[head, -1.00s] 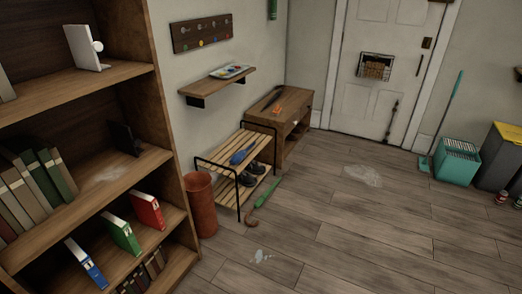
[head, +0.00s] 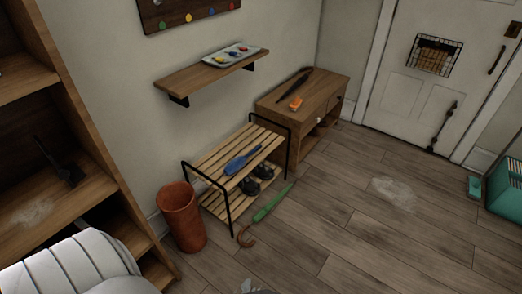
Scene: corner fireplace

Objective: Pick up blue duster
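The blue duster (head: 243,159) lies on the upper slatted shelf of the shoe rack (head: 211,165), in the middle of the head view. It rests at a slant, with its narrow end toward the upper right. Dark shoes (head: 255,183) sit on the lower shelf below it. Neither of my grippers is in view.
A terracotta-coloured bin (head: 181,217) stands left of the rack. A green umbrella (head: 270,203) lies on the floor at its right. A wooden cabinet (head: 322,92) stands behind, and a wall shelf (head: 190,82) hangs above. A bookcase (head: 92,130) is at left. Floor at right is mostly clear.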

